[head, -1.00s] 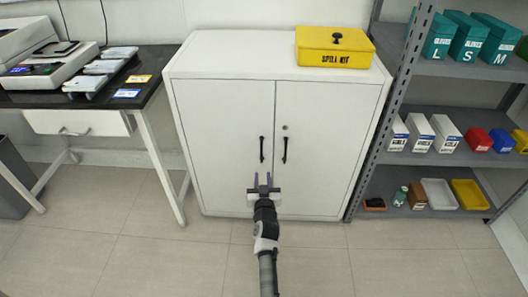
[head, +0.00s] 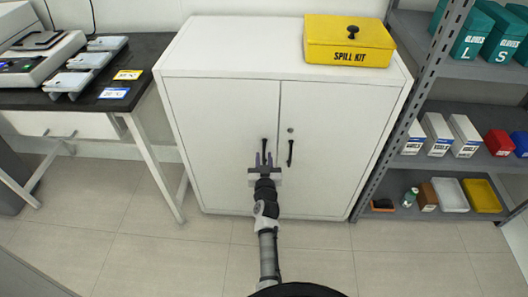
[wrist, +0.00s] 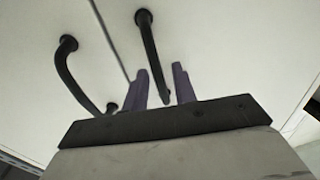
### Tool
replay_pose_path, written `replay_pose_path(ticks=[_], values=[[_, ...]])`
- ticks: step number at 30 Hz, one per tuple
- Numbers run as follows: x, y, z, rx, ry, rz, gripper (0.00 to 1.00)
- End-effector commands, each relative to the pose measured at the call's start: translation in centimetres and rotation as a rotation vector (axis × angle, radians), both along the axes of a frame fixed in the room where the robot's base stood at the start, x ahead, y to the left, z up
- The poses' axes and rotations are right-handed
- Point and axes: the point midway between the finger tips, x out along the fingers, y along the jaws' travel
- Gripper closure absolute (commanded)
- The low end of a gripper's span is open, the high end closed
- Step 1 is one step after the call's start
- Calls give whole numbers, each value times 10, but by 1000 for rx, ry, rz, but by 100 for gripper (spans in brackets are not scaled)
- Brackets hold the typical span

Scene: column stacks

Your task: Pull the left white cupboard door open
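The white cupboard (head: 220,130) is shut, with two doors meeting at a thin seam. The left door (head: 225,145) has a black bar handle (head: 264,146); the lower part is hidden behind my gripper. The right door (head: 330,135) has a matching handle (head: 290,153) with a lock above it. My gripper (head: 264,160) is open in front of the left handle. In the wrist view, which appears turned over, the purple fingers (wrist: 160,85) stand apart with the left door's handle (wrist: 149,50) running between them. I cannot tell whether they touch it.
A yellow spill kit box (head: 347,42) sits on the cupboard top. A grey shelf rack (head: 400,105) stands close on the right. A table (head: 122,98) with white devices stands on the left. The tiled floor (head: 130,245) in front is clear.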

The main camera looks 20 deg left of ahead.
Motion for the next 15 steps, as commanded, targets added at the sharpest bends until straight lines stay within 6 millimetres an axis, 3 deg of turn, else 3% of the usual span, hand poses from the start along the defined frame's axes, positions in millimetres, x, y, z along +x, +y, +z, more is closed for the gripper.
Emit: replay_pose_path(ticks=[12, 15], values=[[0, 0, 0, 0, 0, 0, 73], [0, 0, 0, 0, 0, 0, 84]])
